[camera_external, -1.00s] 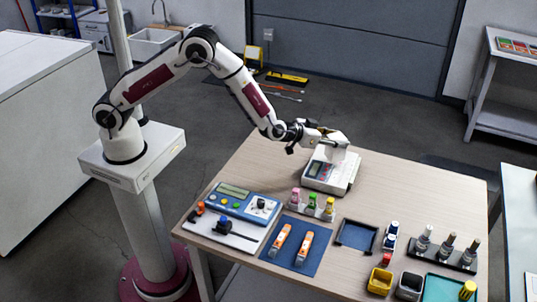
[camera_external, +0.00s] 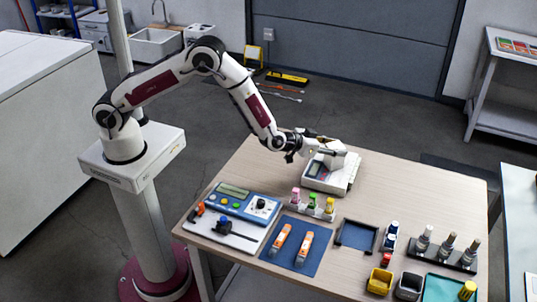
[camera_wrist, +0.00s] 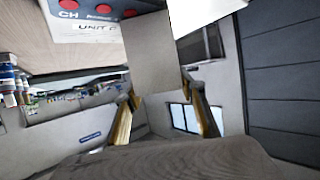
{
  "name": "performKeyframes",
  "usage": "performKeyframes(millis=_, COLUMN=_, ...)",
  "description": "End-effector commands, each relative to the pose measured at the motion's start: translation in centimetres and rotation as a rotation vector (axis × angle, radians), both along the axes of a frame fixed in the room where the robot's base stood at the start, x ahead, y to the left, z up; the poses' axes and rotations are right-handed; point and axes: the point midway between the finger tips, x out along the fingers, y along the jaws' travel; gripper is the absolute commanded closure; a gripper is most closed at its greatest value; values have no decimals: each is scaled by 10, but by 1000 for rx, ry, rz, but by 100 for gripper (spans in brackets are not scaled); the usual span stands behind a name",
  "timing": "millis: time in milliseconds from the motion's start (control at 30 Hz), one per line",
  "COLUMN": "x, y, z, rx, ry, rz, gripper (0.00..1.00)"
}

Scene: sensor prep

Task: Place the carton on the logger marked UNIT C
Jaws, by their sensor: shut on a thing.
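My gripper (camera_external: 333,148) is shut on the pale carton (camera_external: 339,157), above the white logger (camera_external: 350,180) at the back of the table. In the wrist view the carton's plain grey face (camera_wrist: 152,52) shows between the two fingers (camera_wrist: 161,88). The logger's label UNIT C (camera_wrist: 97,28) and its red buttons show to the left of the carton in that view. The carton looks tilted in the wrist picture. I cannot tell whether its underside touches the logger.
A blue instrument (camera_external: 240,203) lies at the table's left. A blue mat (camera_external: 280,258) with orange-and-white tools, a rack of coloured bottles (camera_external: 325,212), an empty dark tray (camera_external: 357,235) and small bins (camera_external: 380,281) fill the front. Table right of the logger is clear.

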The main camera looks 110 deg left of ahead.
Motion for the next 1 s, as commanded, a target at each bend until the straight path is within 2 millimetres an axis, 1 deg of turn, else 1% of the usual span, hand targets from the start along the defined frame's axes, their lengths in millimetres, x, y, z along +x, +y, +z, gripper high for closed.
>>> performKeyframes(millis=33, x=0, y=0, z=-1, rx=0, ry=0, rz=0, gripper=83)
performKeyframes(millis=67, x=0, y=0, z=-1, rx=0, ry=0, rz=0, gripper=55)
performKeyframes(millis=100, x=0, y=0, z=-1, rx=0, ry=0, rz=0, gripper=45)
performKeyframes(millis=133, x=0, y=0, z=-1, rx=0, ry=0, rz=0, gripper=44)
performKeyframes(millis=467, x=0, y=0, z=-1, rx=0, ry=0, rz=0, gripper=44)
performKeyframes(millis=633, x=0, y=0, z=2, rx=0, ry=0, rz=0, gripper=44)
performKeyframes(millis=867, x=-9, y=-10, z=8, rx=0, ry=1, rz=-1, gripper=44)
performKeyframes(millis=1000, x=-18, y=-18, z=13, rx=0, ry=0, rz=-1, gripper=44)
